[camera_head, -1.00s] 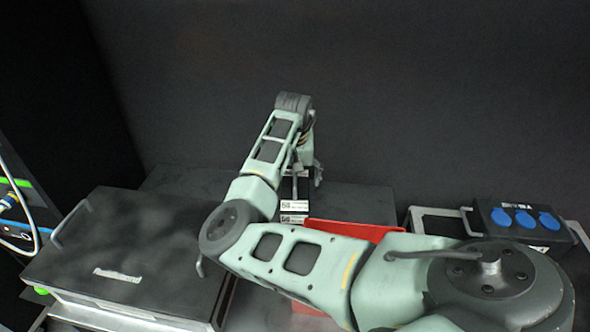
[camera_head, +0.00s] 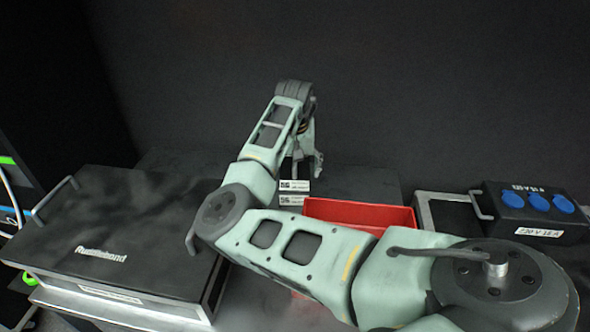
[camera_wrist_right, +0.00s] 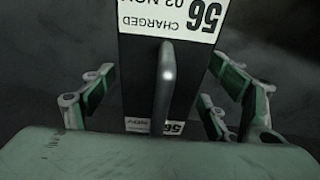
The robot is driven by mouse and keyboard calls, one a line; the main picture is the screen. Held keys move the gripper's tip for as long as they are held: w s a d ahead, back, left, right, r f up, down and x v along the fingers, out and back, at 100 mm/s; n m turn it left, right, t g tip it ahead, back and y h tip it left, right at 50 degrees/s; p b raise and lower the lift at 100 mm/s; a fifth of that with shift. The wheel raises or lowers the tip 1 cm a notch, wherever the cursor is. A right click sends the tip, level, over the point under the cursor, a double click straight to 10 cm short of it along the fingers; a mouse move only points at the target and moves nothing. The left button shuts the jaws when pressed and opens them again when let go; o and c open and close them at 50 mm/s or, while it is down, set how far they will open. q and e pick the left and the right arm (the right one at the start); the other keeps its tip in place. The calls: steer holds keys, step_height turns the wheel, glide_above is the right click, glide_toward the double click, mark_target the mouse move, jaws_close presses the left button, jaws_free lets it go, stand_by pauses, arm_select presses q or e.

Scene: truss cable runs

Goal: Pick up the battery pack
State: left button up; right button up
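The battery pack is a black block with white labels, one reading "56 CHARGED", and it fills the middle of the right wrist view (camera_wrist_right: 134,72). A grey bar-like handle stands out from it. In the head view its white labels (camera_head: 294,187) show beside my right forearm, with most of the pack hidden. My right gripper (camera_wrist_right: 160,75) is open, its fingers apart on either side of the pack, with gaps to both sides. In the head view the right gripper (camera_head: 307,166) hangs just behind the labels. My left gripper is in no view.
A red bin (camera_head: 375,214) stands right of the pack, partly behind my right arm. A large black case (camera_head: 110,225) with handles is on the left. A black power box (camera_head: 530,210) with blue sockets is on the right. A dark wall stands behind.

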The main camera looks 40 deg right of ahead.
steer(key=c, duration=1.9)
steer(key=shift+w+r, duration=0.1)
jaws_close()
